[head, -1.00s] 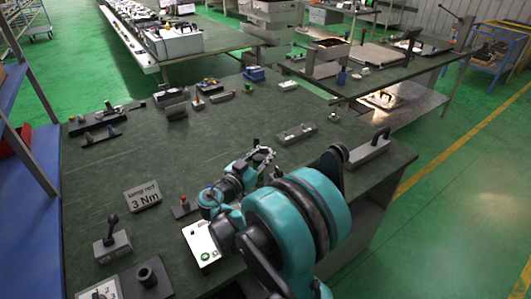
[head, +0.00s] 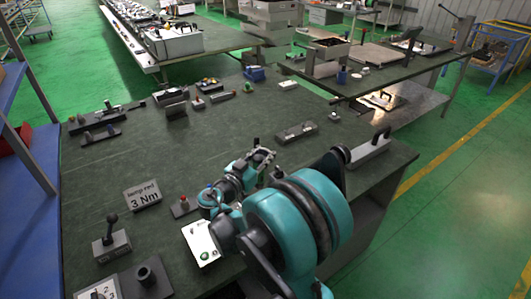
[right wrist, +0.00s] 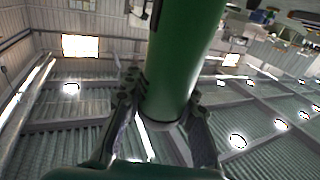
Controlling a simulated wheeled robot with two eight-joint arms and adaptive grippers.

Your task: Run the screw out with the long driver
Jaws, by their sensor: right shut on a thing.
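My right gripper (head: 262,158) is over the front middle of the dark bench. In the right wrist view its two fingers (right wrist: 165,105) are shut on a thick green cylinder (right wrist: 185,55), which looks like the handle of the long driver. The driver's far end is out of that view. In the head view my teal arm hides most of what the gripper holds. A pale plate (head: 199,238) with a green round part lies under the arm, partly covered. I cannot make out the screw. My left gripper is not in view.
The dark bench (head: 110,170) has free room left of centre. A grey handled block (head: 370,150) is at right.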

